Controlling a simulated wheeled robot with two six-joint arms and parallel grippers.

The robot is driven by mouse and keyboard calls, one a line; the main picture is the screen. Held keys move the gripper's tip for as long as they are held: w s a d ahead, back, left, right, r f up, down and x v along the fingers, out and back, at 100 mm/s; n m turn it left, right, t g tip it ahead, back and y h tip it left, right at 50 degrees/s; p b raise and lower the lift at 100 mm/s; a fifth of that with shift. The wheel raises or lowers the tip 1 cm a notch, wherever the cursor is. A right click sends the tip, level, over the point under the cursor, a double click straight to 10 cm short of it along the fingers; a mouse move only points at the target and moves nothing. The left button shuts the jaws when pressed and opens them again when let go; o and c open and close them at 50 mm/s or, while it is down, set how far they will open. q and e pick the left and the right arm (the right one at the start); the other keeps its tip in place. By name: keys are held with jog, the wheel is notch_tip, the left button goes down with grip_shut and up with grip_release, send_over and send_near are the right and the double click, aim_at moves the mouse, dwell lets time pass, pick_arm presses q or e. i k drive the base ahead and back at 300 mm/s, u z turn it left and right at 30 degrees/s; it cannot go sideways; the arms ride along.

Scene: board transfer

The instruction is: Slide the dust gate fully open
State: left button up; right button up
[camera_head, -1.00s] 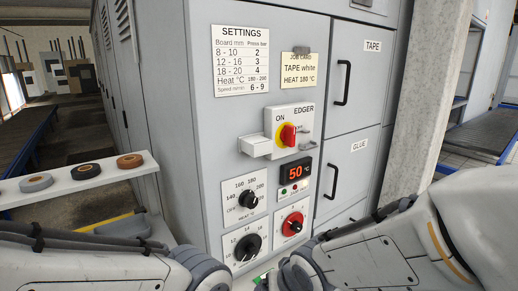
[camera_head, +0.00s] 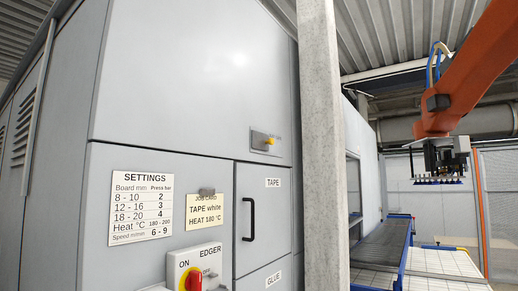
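A small dark grey fitting with a yellow knob (camera_head: 266,142) is on the upper grey panel of the machine, near that panel's lower right corner. It could be the dust gate, but its lettering is too small to read and I cannot tell its slide position. The edger switch (camera_head: 194,278), with a red knob on yellow, is at the bottom edge. Neither of my grippers is in view.
The settings sheet (camera_head: 140,208) and job card (camera_head: 206,212) are on the machine front. The tape door (camera_head: 262,215) has a black handle. A concrete pillar (camera_head: 322,150) stands right of the machine. Beyond are an orange robot arm (camera_head: 470,70) and a conveyor (camera_head: 385,245).

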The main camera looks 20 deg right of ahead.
aim_at(261, 141)
jog(key=z, duration=1.75)
jog(key=i, duration=2.6)
jog(key=u, duration=1.8)
